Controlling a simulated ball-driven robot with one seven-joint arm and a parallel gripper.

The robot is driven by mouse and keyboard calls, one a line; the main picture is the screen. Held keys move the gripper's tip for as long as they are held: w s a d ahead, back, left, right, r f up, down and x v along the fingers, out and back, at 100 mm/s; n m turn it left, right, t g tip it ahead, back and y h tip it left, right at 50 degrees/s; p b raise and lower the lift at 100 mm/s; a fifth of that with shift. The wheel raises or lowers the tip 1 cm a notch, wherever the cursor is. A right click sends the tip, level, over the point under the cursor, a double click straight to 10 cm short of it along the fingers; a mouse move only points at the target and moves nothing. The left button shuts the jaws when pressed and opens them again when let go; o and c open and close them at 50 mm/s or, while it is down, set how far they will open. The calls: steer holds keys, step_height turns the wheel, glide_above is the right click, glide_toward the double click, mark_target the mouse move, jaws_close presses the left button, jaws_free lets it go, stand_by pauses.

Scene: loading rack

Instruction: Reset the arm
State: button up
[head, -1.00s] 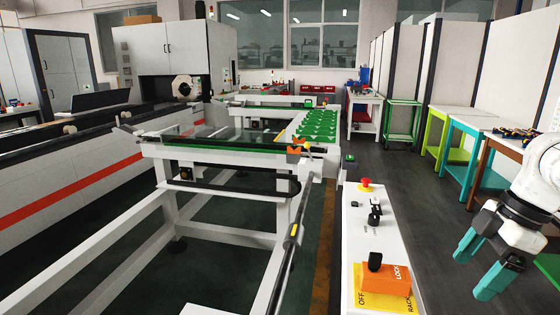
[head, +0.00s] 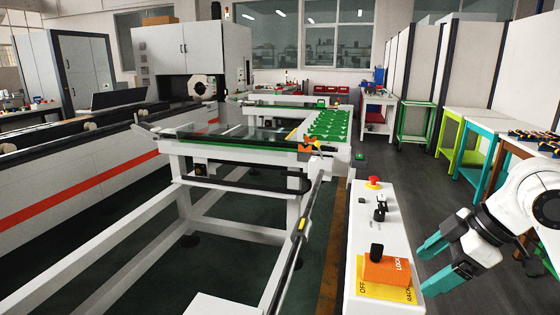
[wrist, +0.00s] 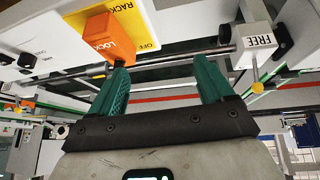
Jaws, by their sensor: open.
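My gripper (head: 440,262) is at the right of the head view, with two teal fingers apart and nothing between them. It is to the right of the white control panel (head: 393,222). The panel carries an orange LOCK block (head: 386,270) on a yellow RACK OFF plate (head: 384,292), and a red button (head: 374,182). In the wrist view my gripper (wrist: 165,70) is open, and the orange block (wrist: 108,38) appears beyond its left finger. A white FREE label (wrist: 257,37) shows to the right of its right finger.
A white rack frame (head: 240,233) with a long rail stands left of the panel. Green (head: 414,128), yellow (head: 455,125) and teal (head: 480,130) tables line the right side. Grey floor (head: 400,170) is open between the panel and these tables.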

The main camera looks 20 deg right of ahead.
steer(key=w+a+f+m+t+y, duration=0.2)
steer(key=w+a+f+m, duration=0.15)
steer(key=a+f, duration=0.45)
steer(key=s+a+f+m+g+h, duration=0.1)
steer(key=s+a+f+m, duration=0.35)
steer(key=a+f, duration=0.5)
steer(key=s+d+f+m+g+h, duration=0.1)
steer(key=s+d+f+g+h, duration=0.1)
steer(key=s+f, duration=0.5)
steer(key=s+d+f+m+g+h, duration=0.1)
steer(key=s+d+f+g+h, duration=0.1)
steer(key=s+f, duration=0.6)
steer(key=s+d+h, duration=0.1)
steer(key=s, duration=0.6)
steer(key=shift+s+d+m+g, duration=0.2)
steer(key=shift+d+m+g, duration=0.1)
steer(key=shift+c, duration=0.3)
